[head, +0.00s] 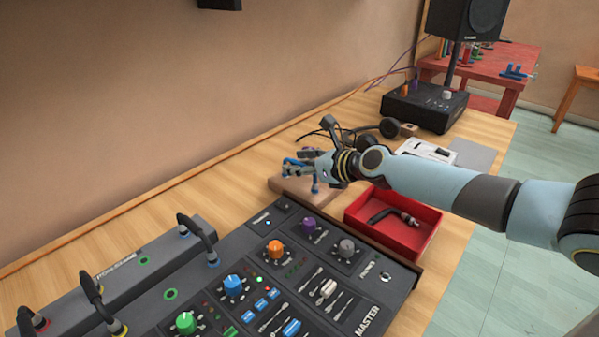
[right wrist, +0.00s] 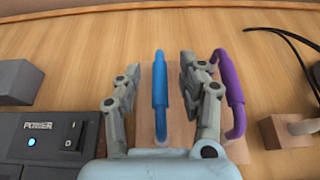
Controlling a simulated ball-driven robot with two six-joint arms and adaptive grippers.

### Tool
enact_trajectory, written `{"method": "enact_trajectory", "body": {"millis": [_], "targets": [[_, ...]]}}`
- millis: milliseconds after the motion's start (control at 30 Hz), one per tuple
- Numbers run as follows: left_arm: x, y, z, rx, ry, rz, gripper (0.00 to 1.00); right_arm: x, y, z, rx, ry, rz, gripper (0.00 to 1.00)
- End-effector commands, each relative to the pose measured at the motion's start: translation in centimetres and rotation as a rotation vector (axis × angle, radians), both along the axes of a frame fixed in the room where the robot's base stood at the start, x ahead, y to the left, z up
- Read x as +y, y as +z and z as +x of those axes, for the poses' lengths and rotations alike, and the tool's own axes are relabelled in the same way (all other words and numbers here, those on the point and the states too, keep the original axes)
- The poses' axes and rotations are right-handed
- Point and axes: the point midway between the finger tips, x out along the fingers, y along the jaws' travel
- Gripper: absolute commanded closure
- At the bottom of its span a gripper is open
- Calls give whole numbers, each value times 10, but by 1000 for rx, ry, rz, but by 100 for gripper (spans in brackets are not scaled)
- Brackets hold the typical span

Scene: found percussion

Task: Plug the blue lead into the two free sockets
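The blue lead (right wrist: 160,85) is a thick handle-like loop standing on a wooden block (head: 290,190). It also shows in the head view (head: 314,186), partly hidden by my right gripper (head: 305,163). In the right wrist view, my right gripper's fingers (right wrist: 160,75) stand one on each side of the blue lead, with a gap on both sides. The gripper is open. Two sockets with green rings, the upper (head: 143,260) and the lower (head: 170,294), are empty on the long dark panel (head: 120,285) at lower left. My left gripper is not in view.
A purple lead (right wrist: 231,92) stands close outside the right finger. Dark leads (head: 198,236) rise from the panel beside the green sockets. The mixer (head: 384,293) with knobs lies in front. A red tray (head: 420,216) holds a dark lead.

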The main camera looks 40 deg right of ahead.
Motion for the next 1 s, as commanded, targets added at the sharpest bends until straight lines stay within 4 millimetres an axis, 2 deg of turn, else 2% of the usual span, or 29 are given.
{"method": "enact_trajectory", "body": {"millis": [33,300,667,767,1000], "targets": [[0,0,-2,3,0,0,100,0,0,0,0,0,0,66],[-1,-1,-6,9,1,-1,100,0,0,0,0,0,0,100],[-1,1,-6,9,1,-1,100,0,3,0,-1,0,-1,100],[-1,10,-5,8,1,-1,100,0,13,0,-2,0,-1,100],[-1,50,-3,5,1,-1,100,-1,60,0,-2,1,-3,100]]}}
